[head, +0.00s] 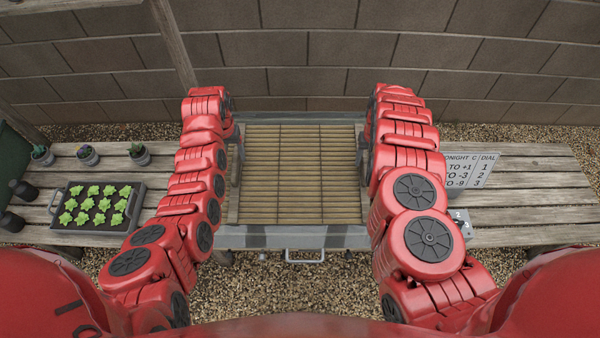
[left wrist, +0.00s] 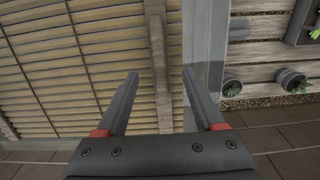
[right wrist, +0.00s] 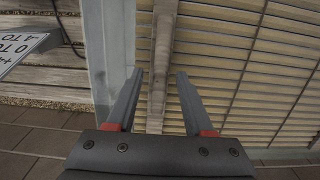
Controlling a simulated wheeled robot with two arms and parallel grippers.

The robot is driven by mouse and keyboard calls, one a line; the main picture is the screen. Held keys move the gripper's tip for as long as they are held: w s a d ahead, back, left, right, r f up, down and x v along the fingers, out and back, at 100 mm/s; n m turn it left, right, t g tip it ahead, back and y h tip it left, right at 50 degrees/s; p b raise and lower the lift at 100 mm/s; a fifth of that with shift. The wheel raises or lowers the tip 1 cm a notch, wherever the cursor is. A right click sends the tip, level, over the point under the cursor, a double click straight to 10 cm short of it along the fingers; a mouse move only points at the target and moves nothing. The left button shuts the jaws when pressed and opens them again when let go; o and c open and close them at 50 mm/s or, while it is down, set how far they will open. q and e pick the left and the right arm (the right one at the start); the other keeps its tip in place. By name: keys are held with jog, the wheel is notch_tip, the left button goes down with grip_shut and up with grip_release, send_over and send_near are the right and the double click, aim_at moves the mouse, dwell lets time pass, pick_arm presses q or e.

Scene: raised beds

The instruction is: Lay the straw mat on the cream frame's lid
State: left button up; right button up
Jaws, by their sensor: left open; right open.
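The straw mat (head: 300,175) lies flat and spread out between my arms, over the frame's lid, with a wooden bar along each side. The frame's rim (head: 285,237) shows at the front and looks grey rather than cream. My left gripper (head: 237,152) is open at the mat's left side. In the left wrist view the wooden bar (left wrist: 160,60) lies between its fingers. My right gripper (head: 362,150) is open at the right side; in the right wrist view the other bar (right wrist: 160,50) lies between its fingers. The lid under the mat is hidden.
A plank bench (head: 540,195) runs on both sides of the frame. On the left stand a black seedling tray (head: 70,218) and small pots (head: 88,155). On the right is a sign (head: 470,170). A metal handle (head: 305,257) projects at the front; a block wall stands behind.

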pick_arm(q)
notch_tip(320, 180, up, 8)
jog(key=shift+r, duration=0.15)
pick_arm(e)
notch_tip(320, 180, up, 12)
dwell(0.9)
